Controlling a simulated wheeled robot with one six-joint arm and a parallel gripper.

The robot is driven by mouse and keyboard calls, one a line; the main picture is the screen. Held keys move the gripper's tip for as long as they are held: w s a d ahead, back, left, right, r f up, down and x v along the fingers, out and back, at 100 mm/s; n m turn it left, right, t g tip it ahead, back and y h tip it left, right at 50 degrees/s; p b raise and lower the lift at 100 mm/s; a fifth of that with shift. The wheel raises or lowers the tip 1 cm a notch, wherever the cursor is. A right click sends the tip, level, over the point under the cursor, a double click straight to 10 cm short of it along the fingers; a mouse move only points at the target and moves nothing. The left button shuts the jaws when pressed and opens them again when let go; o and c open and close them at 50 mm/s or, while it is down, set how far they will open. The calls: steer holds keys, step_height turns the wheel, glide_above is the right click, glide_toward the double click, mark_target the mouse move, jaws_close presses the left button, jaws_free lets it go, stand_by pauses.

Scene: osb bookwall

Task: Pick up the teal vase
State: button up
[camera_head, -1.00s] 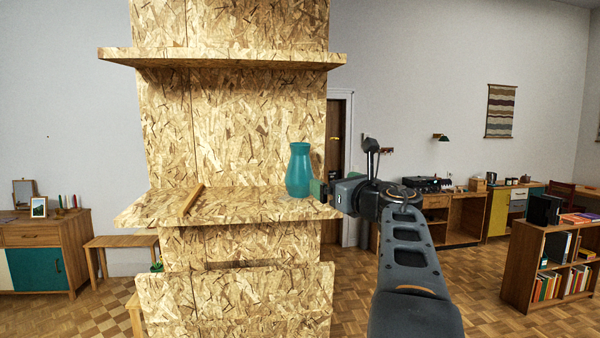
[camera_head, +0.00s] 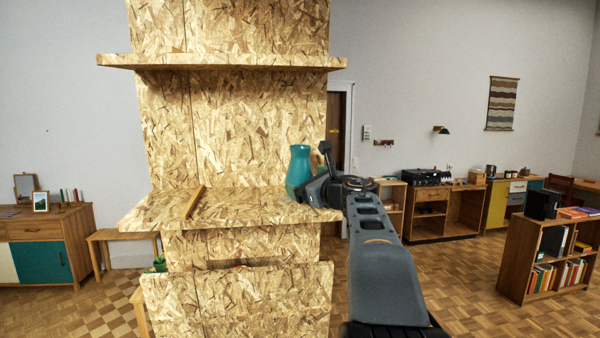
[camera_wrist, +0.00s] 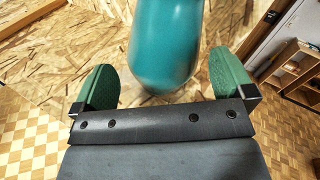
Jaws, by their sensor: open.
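The teal vase (camera_head: 299,168) stands upright on the lower OSB shelf (camera_head: 240,207), near its right end. My arm covers its lower right part in the head view. In the wrist view the vase (camera_wrist: 166,45) stands between and just beyond the two green fingers of my gripper (camera_wrist: 160,90). The fingers are apart, with a visible gap on each side of the vase. The gripper is open and holds nothing. In the head view the fingers are hidden behind my wrist.
A wooden strip (camera_head: 193,202) lies on the shelf left of the vase. An upper OSB shelf (camera_head: 230,62) juts out above. The shelf between strip and vase is bare. A low bookcase (camera_head: 545,258) stands far right.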

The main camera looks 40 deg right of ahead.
mark_target(301, 178)
steer(key=shift+w+d+p, duration=0.1)
steer(key=shift+w+p, duration=0.5)
steer(key=shift+w, duration=1.25)
steer(key=c, duration=0.9)
steer(key=shift+c, duration=0.2)
steer(key=shift+r, duration=0.1)
